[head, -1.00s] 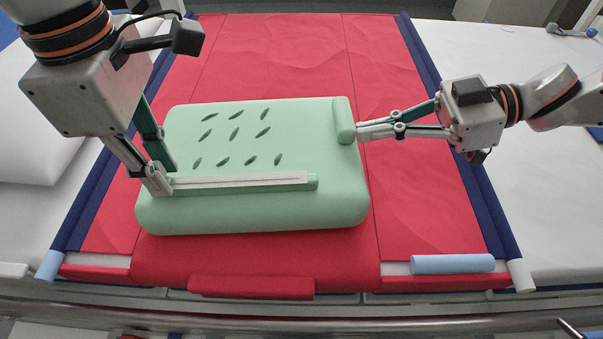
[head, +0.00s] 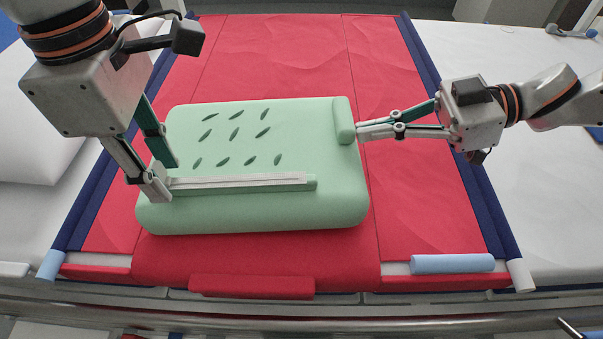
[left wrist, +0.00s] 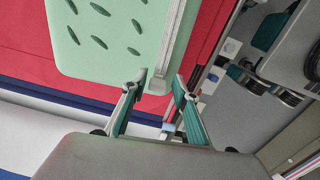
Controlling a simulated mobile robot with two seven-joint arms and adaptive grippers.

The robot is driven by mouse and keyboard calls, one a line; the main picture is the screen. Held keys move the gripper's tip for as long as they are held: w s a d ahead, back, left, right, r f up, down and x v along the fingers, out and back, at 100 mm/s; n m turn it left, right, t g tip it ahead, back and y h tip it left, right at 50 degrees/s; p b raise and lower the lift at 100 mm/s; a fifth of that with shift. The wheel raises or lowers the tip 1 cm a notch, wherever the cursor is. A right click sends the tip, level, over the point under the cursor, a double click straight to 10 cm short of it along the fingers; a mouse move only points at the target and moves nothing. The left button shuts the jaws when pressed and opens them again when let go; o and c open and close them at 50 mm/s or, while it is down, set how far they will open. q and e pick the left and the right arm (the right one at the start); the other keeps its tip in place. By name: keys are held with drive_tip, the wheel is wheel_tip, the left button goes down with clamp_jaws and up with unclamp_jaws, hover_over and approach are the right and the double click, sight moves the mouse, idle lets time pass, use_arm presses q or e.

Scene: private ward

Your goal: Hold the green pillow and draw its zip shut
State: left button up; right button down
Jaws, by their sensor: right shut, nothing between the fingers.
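The green pillow (head: 250,212) lies flat on the red bed cover, with dark leaf-shaped marks on top. Its pale zip strip (head: 240,182) runs along the near side; it also shows in the left wrist view (left wrist: 174,40). My left gripper (head: 165,178) is open at the zip's left end. In the left wrist view its fingertips (left wrist: 160,78) stand apart around the pillow's corner by the zip end; I cannot make out a slider there. My right gripper (head: 357,133) is shut and empty, its tips at the raised green block (head: 343,120) on the pillow's right edge.
The red cover (head: 430,200) is clear around the pillow. Dark blue edges (head: 478,195) border it on both sides. A light-blue roll (head: 452,264) lies at the near right, and a metal rail (head: 300,318) runs along the front.

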drive_tip(key=shift+a, duration=0.2)
use_arm(q)
drive_tip(key=shift+r, duration=3.95)
drive_tip(key=o, duration=1.1)
drive_tip(key=shift+o, duration=0.2)
use_arm(e)
drive_tip(key=c, duration=1.7)
unclamp_jaws()
drive_tip(key=shift+f, duration=0.1)
use_arm(q)
drive_tip(key=shift+a+f, duration=0.1)
drive_tip(key=shift+a, duration=0.2)
use_arm(e)
drive_tip(key=o, duration=0.7)
drive_tip(key=shift+a, duration=0.2)
use_arm(q)
drive_tip(key=shift+d, duration=0.1)
use_arm(e)
drive_tip(key=shift+o, duration=0.2)
drive_tip(key=shift+d, duration=0.1)
